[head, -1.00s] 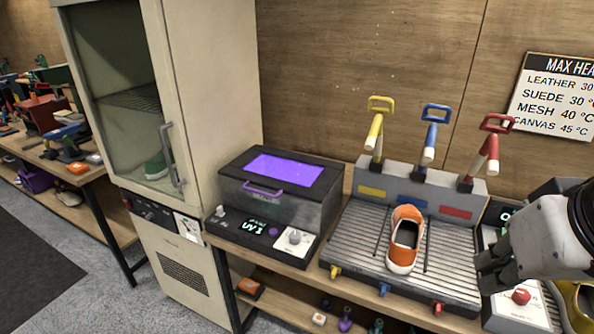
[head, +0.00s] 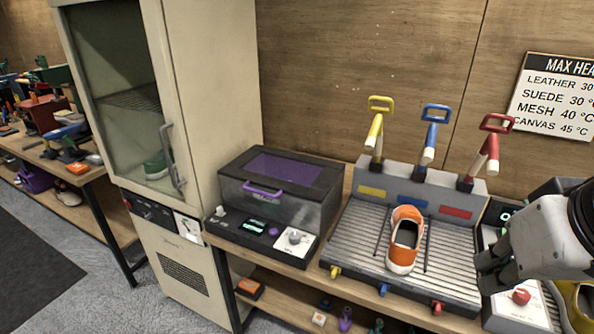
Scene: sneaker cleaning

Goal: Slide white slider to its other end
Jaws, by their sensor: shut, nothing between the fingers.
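A small white piece (head: 221,211), which looks like a slider or switch, sits at the left end of the front panel of a black box with a clear lid (head: 285,178). I cannot tell for sure that it is the white slider, or how far it can travel. My gripper (head: 484,271) is at the right, shut and empty. It is beside the right edge of the ribbed grey tray, far from the black box. It partly hides a white control unit with a red knob (head: 521,296).
An orange sneaker (head: 405,239) stands on the ribbed tray (head: 345,245), below yellow (head: 374,130), blue (head: 430,135) and red (head: 490,150) levers. A tall cream cabinet (head: 205,100) stands left of the black box. The box's panel also has a display (head: 255,226) and a white dial (head: 294,238).

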